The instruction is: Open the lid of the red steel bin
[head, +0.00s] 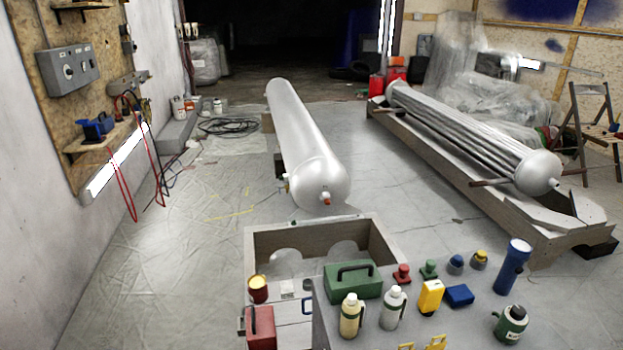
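A red box (262,330) stands at the bottom edge, left of the grey table top, partly cut off by the frame. It has a dark upright bar on its left side. It may be the red steel bin; I cannot tell whether its lid is open or shut. A small dark red can (258,291) with a yellow top stands just behind it. Neither of my grippers shows in the head view.
The grey table top (460,325) holds a green toolbox (352,281), two bottles, a blue torch (512,267) and several small items. An open wooden crate (384,245) stands behind. A long white tank (305,145) lies farther back. The sheeted floor at left is clear.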

